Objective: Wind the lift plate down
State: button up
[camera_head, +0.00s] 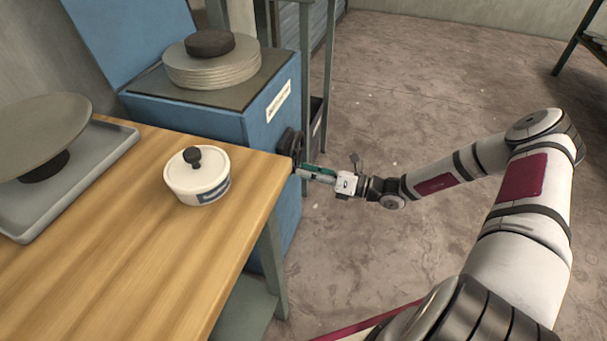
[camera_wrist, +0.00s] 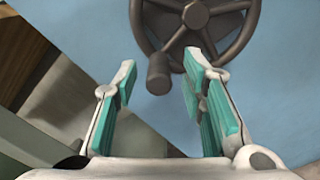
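A dark handwheel (camera_head: 291,145) is mounted on the side of the blue cabinet (camera_head: 285,112). In the wrist view the handwheel (camera_wrist: 242,35) shows its spokes, hub and a knob-like handle (camera_wrist: 158,75) at its lower rim. My gripper (camera_head: 303,172) is at the wheel in the head view. In the wrist view its two green-padded fingers (camera_wrist: 160,80) are apart, with the handle showing between and beyond them. I cannot tell whether they touch it. On top of the cabinet lies a stack of round grey discs (camera_head: 212,70) with a dark knob (camera_head: 209,43); the lift plate cannot be told apart for certain.
A wooden table (camera_head: 130,270) stands left of the wheel, its edge close to my gripper. On it are a white lidded pot (camera_head: 197,180) and a grey tray (camera_head: 110,160) holding a round plate on a stand (camera_head: 40,130). Open floor (camera_head: 420,80) lies to the right.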

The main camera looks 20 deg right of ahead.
jog(key=shift+w+a, duration=0.35)
jog(key=shift+a, duration=0.25)
grip_shut()
